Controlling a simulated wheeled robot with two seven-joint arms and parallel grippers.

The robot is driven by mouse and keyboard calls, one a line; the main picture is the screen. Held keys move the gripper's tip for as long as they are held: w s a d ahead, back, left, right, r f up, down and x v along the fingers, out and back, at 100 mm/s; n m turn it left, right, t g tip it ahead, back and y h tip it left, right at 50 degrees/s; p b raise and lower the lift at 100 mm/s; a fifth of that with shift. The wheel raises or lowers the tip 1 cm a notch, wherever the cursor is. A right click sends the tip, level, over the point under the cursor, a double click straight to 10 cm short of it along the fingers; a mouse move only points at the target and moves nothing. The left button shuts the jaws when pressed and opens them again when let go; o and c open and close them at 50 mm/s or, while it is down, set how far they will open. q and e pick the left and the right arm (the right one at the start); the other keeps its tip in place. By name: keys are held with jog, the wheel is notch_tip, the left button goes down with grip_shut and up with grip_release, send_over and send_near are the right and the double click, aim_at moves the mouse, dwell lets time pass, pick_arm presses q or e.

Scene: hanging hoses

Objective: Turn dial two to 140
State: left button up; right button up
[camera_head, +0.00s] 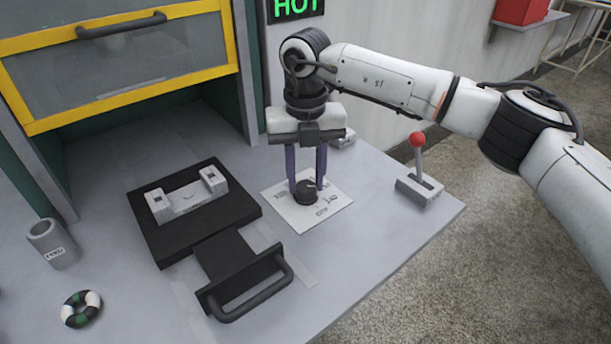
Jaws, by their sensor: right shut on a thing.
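A small black round dial (307,194) stands on a white square plate (326,217) with printed marks, near the middle of the counter. A "140"-like mark shows at the plate's right; the other marks are too small to read surely. My right gripper (306,186) points straight down over the plate, its dark purple fingers shut on the dial from both sides. The dial's pointer is hidden or too small to make out. No other dial is clearly in view. My left gripper is not in view.
A red-knobbed lever (418,145) stands to the right. A black fixture (190,212) with a handle (255,290) lies left of the plate. A grey cup (52,245) and a striped ring (81,309) sit at the left. A yellow-framed door (120,55) hangs above.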

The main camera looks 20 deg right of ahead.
aim_at(306, 184)
jog(key=shift+r, duration=0.1)
jog(key=o, duration=1)
jog(key=shift+o, duration=0.2)
notch_tip(306, 184, up, 10)
jog(key=shift+r, duration=0.1)
